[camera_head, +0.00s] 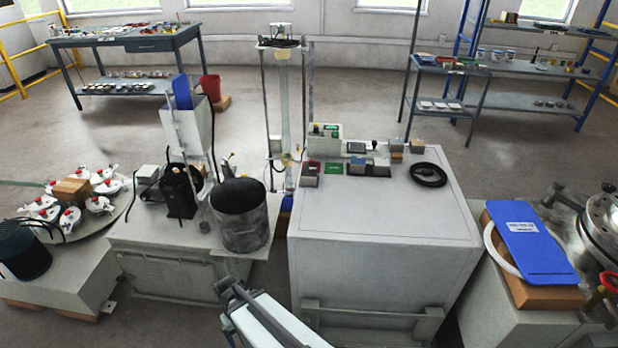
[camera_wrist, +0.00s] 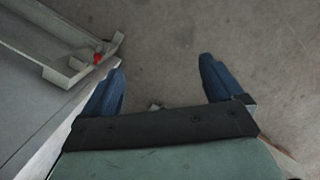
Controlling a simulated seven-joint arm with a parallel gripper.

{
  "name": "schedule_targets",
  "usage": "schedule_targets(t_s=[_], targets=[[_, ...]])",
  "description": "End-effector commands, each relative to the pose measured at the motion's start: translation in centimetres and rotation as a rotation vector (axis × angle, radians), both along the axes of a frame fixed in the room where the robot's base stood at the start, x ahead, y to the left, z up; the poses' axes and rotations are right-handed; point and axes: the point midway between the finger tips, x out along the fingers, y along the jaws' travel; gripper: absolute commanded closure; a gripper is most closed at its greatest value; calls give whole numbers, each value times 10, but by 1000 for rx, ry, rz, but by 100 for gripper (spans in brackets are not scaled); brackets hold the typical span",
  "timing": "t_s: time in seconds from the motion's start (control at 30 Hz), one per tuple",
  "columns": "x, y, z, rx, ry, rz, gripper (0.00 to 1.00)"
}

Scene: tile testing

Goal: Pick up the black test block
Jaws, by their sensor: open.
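Several small blocks stand on top of the white cabinet (camera_head: 390,215) in the head view. My arm shows at the bottom of the head view, in front of the cabinet and well away from the blocks.
A black coil (camera_head: 428,174) lies at the cabinet top's right. A dark cylindrical pot (camera_head: 240,215) stands on the bench to the left. A blue board (camera_head: 528,240) lies at right. The cabinet's front top is clear. A grey ledge (camera_wrist: 60,50) is left of my fingers.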

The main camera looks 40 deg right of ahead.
Motion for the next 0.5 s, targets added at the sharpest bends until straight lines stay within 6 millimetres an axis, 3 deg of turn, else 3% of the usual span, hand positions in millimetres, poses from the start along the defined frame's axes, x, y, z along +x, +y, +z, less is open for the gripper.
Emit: schedule_targets(t_s=[0.03, 0.27, 0.5], targets=[[16, -3, 11, -2, -29, -7, 6], [76, -25, 59, -12, -137, -56, 6], [141, -77, 115, -36, -245, -162, 6]])
